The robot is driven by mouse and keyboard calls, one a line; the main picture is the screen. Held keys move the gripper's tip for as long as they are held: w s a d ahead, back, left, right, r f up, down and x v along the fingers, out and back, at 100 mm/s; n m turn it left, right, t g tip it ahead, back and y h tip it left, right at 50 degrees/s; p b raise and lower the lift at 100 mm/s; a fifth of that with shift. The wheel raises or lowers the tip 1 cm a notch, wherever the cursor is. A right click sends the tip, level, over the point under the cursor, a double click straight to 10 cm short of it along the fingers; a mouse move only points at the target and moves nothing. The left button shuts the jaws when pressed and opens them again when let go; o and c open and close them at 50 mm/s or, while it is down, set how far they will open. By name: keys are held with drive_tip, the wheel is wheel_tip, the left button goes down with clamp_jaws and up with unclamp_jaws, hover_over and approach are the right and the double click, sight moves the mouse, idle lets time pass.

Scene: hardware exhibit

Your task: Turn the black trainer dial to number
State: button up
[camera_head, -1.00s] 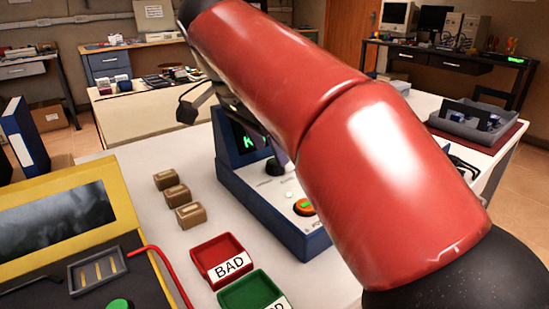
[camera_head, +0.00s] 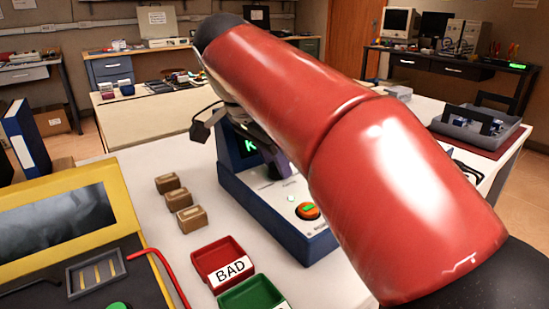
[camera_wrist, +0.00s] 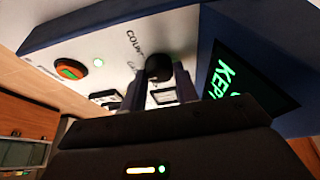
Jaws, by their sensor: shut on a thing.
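The black dial (camera_wrist: 158,68) sits on the white top face of the blue trainer box (camera_head: 275,213). In the wrist view it stands between the fingers of my gripper (camera_wrist: 160,85), which is shut on it. In the head view my gripper (camera_head: 277,163) reaches down to the box top, and the dial is hidden behind it and my red arm. The dark screen (camera_wrist: 250,75) beside the dial shows green letters starting "KEP"; the rest is cut off. Printed labels near the dial are partly covered, and I cannot read a number at the pointer.
An orange button with a green centre (camera_head: 307,211) and a small green light are on the box top. Red BAD tray (camera_head: 218,255) and green tray (camera_head: 250,290) stand in front. Small brown boxes (camera_head: 178,197) and a yellow-framed panel (camera_head: 125,205) are left.

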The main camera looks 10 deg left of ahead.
sight(275, 187)
drive_tip(key=n+t+y, duration=0.1)
drive_tip(key=n, duration=0.3)
drive_tip(key=shift+d, duration=0.15)
drive_tip(key=shift+n+y, duration=1.1)
drive_tip(key=shift+n, duration=1.3)
drive_tip(key=o, duration=1)
drive_tip(key=shift+c, duration=0.2)
drive_tip(key=shift+s+r, duration=0.1)
drive_tip(key=p+v, duration=0.1)
drive_tip(key=v, duration=0.6)
drive_tip(key=shift+r+p, duration=0.3)
